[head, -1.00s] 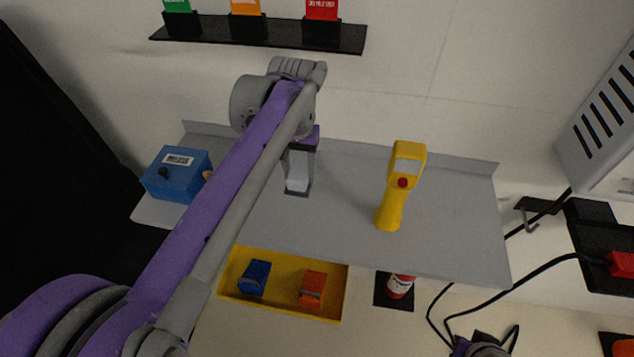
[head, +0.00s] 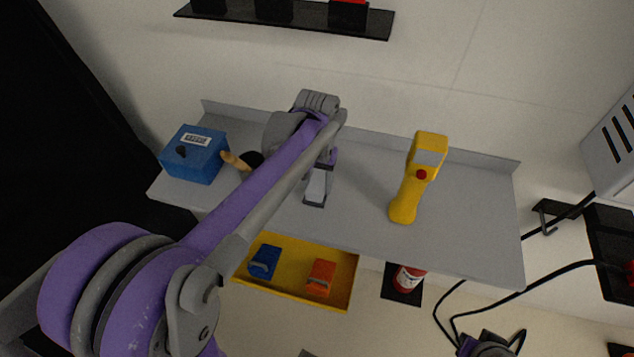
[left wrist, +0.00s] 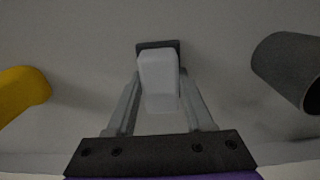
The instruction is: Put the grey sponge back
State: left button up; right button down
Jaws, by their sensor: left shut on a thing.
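The grey sponge (head: 316,185) is a pale grey block between the fingers of my left gripper (head: 316,201), over the grey shelf. It also shows in the left wrist view (left wrist: 160,82), with a finger along each side. My left gripper (left wrist: 160,95) is shut on it. A dark piece (left wrist: 158,46) shows at the sponge's far end; I cannot tell whether it belongs to the gripper. Whether the sponge touches the shelf is unclear.
The grey shelf (head: 455,220) bears a blue box (head: 194,153) at left and a yellow handheld device (head: 410,190) at right. A wooden-handled thing (head: 234,160) is partly hidden by my arm. Below is a yellow tray (head: 297,284) with blue and orange items. Bare shelf lies around the gripper.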

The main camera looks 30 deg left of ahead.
aim_at(317, 182)
pick_arm(q)
jog(key=shift+f, duration=0.15)
jog(key=o, duration=1.2)
jog(key=shift+r, duration=0.35)
notch_tip(317, 182, up, 12)
jog(key=p, duration=0.1)
jog(key=shift+f, duration=0.15)
